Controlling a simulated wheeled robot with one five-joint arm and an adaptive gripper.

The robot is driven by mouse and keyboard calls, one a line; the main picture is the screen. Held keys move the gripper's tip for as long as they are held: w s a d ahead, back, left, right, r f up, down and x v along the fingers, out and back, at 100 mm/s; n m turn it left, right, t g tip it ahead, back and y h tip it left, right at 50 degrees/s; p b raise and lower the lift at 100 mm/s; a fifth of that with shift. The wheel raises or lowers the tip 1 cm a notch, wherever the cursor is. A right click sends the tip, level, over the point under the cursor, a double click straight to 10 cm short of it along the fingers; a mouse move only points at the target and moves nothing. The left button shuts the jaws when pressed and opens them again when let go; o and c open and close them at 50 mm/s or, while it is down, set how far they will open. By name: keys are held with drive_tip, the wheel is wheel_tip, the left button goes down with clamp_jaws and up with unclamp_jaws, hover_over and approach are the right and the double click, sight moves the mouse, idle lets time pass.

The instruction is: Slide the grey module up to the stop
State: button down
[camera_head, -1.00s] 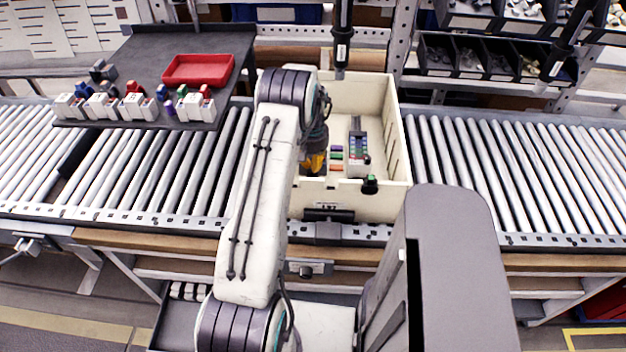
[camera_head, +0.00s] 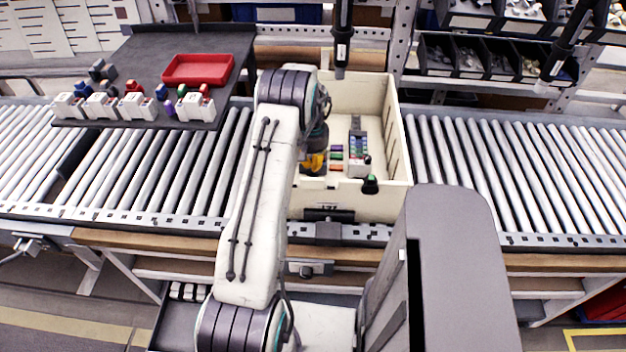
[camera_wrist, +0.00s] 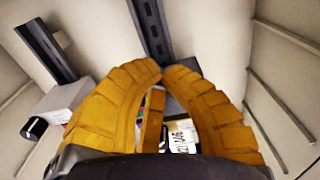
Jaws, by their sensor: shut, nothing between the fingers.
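My gripper (camera_wrist: 162,68) has yellow ribbed fingers. In the wrist view their tips meet with nothing between them. A dark grey block (camera_wrist: 176,104) shows just behind the fingers, at the lower end of a dark slotted rail (camera_wrist: 150,25); it looks like the grey module, but the fingers hide most of it. I cannot tell whether they touch it. White-labelled and coloured parts show below, partly covered. The stop cannot be made out.
A second rail (camera_wrist: 45,48) carries a pale block (camera_wrist: 66,98) with a black knob at the left of the wrist view. The bin walls stand close on both sides. A dark shelf (camera_head: 150,50) holds a red tray (camera_head: 198,70) and white holders. Roller conveyors flank the bin.

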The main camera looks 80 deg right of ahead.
drive_tip(key=shift+a+f, duration=0.5)
drive_tip(key=shift+a, duration=0.05)
drive_tip(key=shift+r, duration=0.3)
drive_tip(key=shift+d+r+p, duration=0.15)
drive_tip(key=shift+r+p, duration=0.15)
drive_tip(key=shift+r, duration=0.45)
drive_tip(key=shift+d+r, duration=0.1)
drive_tip(key=shift+r, duration=0.25)
wheel_tip(320, 180, up, 12)
drive_tip(key=p, duration=0.6)
drive_tip(key=shift+a+f, duration=0.2)
drive_tip(key=shift+a, duration=0.15)
